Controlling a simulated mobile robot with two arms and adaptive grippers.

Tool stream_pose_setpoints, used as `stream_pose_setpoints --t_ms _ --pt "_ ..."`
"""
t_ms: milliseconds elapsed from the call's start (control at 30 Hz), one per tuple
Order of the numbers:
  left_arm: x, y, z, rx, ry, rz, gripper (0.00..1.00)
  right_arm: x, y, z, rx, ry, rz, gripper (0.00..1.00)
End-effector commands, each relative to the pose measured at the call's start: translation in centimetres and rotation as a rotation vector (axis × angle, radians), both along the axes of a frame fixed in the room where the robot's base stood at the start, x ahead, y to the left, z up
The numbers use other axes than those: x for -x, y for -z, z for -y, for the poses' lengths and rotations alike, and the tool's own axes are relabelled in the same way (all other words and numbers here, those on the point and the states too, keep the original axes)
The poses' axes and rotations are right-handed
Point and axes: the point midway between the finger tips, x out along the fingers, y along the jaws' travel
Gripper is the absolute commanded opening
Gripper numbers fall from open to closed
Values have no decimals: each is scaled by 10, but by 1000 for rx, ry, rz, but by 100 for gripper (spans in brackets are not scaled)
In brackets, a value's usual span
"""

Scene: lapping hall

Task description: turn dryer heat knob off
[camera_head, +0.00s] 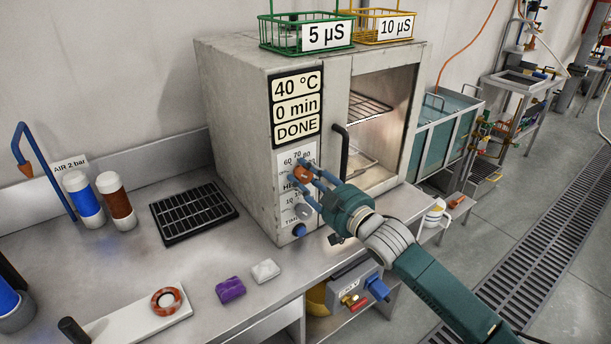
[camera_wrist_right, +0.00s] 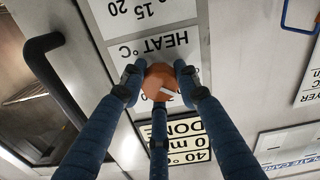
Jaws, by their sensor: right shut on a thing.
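The dryer (camera_head: 236,120) is a grey metal cabinet on the bench, with a display reading 40 °C, 0 min, DONE. Its heat knob (camera_head: 302,173) is orange-brown, on a white scale marked HEAT °C. My right gripper (camera_head: 310,182) has its blue fingers closed around this knob. In the right wrist view the fingers (camera_wrist_right: 160,88) touch the knob (camera_wrist_right: 160,80) from several sides, and a white pointer mark shows on it. The fingers hide part of the scale, so I cannot read the setting. My left gripper is not seen.
A black door handle (camera_head: 342,152) stands close beside the knob panel; it also shows in the wrist view (camera_wrist_right: 52,75). The dryer chamber is open to view. A purple block (camera_head: 230,290), a white block (camera_head: 265,270) and a black drain grid (camera_head: 194,212) lie on the bench.

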Motion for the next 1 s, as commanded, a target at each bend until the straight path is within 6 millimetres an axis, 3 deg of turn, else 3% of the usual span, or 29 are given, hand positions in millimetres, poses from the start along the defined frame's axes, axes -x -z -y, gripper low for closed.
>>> stream_pose_setpoints --t_ms 500,1000 --pt "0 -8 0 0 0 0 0 0 1 0 331 0 237 5" --pt "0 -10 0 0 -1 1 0 0 2 0 431 0 310 5"
